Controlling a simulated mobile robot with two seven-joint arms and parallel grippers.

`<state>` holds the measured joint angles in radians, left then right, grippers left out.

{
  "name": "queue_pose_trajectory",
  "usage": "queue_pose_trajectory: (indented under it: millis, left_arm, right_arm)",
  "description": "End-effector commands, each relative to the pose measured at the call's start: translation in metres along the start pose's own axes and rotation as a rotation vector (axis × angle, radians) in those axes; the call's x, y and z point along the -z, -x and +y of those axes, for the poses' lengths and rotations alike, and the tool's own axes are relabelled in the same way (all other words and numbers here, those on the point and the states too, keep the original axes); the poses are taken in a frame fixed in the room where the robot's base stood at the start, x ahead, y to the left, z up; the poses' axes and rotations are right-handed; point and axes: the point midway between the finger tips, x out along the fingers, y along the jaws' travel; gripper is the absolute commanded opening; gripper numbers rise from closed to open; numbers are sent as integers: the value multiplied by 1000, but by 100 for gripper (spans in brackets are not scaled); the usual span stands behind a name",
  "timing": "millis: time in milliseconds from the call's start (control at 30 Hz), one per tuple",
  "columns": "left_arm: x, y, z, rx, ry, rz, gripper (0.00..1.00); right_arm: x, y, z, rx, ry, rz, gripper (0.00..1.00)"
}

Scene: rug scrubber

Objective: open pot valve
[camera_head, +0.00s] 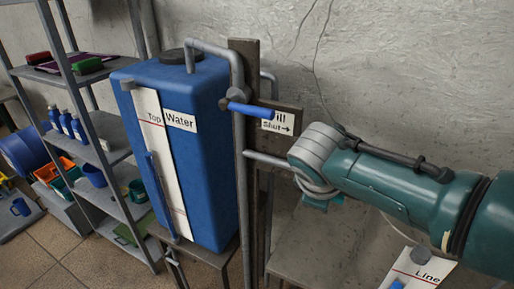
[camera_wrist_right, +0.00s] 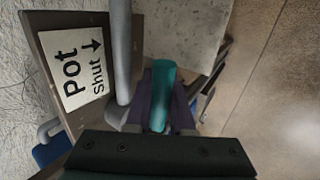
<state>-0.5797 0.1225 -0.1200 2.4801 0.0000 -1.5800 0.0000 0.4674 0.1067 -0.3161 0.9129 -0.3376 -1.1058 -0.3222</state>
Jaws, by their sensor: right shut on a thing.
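The pot valve's teal handle (camera_wrist_right: 163,75) stands in the middle of the right wrist view, beside a grey pipe (camera_wrist_right: 121,50). The two dark fingers of my right gripper (camera_wrist_right: 161,112) are shut on this handle, one on each side of it. A white sign (camera_wrist_right: 75,68) reading "Pot Shut" with an arrow is on a board left of the pipe. In the head view my right arm reaches in from the right, and its wrist hides the handle and fingers. My left gripper is in neither view.
A blue water tank (camera_head: 207,150) stands left of the pipes. A blue-handled fill valve (camera_head: 249,109) sits higher, beside a partly hidden "Shut" sign (camera_head: 279,122). A metal shelf (camera_head: 110,135) with bottles and bins is at the left. A grey wall (camera_head: 400,60) is behind.

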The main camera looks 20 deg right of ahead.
Motion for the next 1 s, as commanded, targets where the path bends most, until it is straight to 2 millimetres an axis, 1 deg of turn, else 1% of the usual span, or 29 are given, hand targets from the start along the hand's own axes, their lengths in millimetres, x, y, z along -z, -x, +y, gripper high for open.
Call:
queue_pose_trajectory:
  millis: [333, 367, 433, 467, 767, 867, 1000]
  left_arm:
    - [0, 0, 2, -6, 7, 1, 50]
    - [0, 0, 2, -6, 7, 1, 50]
    - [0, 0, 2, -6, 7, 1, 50]
    - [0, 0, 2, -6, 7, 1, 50]
    - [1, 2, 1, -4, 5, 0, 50]
    - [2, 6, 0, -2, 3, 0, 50]
    - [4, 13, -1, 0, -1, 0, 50]
  right_arm:
    - [0, 0, 1, -2, 4, -3, 0]
    - [-1, 0, 1, -2, 4, -3, 24]
    - [0, 0, 1, -2, 3, -3, 32]
    - [0, 0, 0, -2, 3, -2, 33]
    - [0, 3, 0, -1, 2, 0, 33]
    - [0, 12, 1, -2, 2, 1, 33]
    - [0, 32, 1, -2, 1, 2, 33]
